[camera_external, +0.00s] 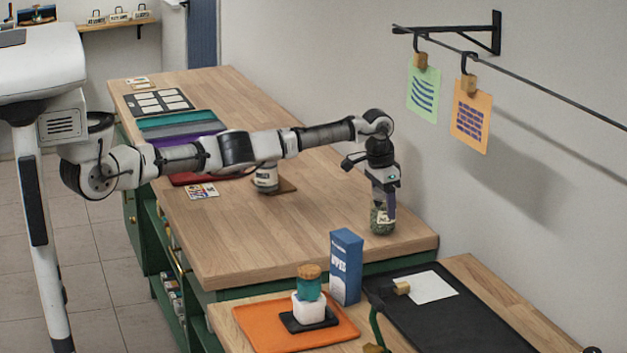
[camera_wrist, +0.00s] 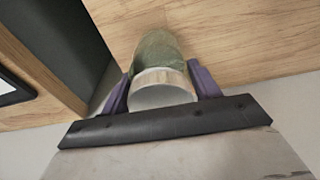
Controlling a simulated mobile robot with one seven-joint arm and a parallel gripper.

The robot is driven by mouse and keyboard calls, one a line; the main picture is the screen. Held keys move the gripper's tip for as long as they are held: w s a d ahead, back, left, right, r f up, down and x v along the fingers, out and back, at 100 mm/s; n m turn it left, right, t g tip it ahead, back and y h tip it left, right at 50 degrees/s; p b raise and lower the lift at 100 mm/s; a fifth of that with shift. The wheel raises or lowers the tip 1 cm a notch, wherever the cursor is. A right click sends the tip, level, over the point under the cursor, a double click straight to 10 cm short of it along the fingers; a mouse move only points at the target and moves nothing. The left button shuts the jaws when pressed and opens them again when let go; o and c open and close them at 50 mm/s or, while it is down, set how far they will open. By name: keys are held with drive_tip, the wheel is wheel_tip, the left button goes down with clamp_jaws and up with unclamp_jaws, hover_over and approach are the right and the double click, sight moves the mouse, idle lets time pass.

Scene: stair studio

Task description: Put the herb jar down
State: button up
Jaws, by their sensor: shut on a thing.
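The herb jar (camera_external: 381,219) is a small greenish jar at the right end of the long wooden worktop (camera_external: 310,225). In the wrist view the herb jar (camera_wrist: 158,58) shows a green body with a pale band and a whitish end towards the camera. My gripper (camera_external: 384,206) points down over it; in the wrist view its purple fingers (camera_wrist: 160,90) are on either side of the jar, shut on it. The jar looks upright, with its bottom at or just above the worktop; I cannot tell if it touches.
A blue wipes box (camera_external: 346,266), an orange tray (camera_external: 258,322) with a stacked white and teal jar (camera_external: 309,290), and a black mat (camera_external: 440,310) are on the lower bench in front. Another jar (camera_external: 265,178) stands under my arm.

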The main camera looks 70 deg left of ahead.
drive_tip(key=shift+f, duration=0.15)
drive_tip(key=o, duration=1.1)
drive_tip(key=shift+o, duration=0.2)
drive_tip(key=r+b, duration=0.1)
drive_tip(key=r, duration=0.3)
drive_tip(key=s+r+b, duration=0.1)
drive_tip(key=r, duration=0.3)
drive_tip(key=r+b, duration=0.1)
drive_tip(key=r, duration=0.3)
drive_tip(key=shift+s+r, duration=0.15)
drive_tip(key=shift+s, duration=0.1)
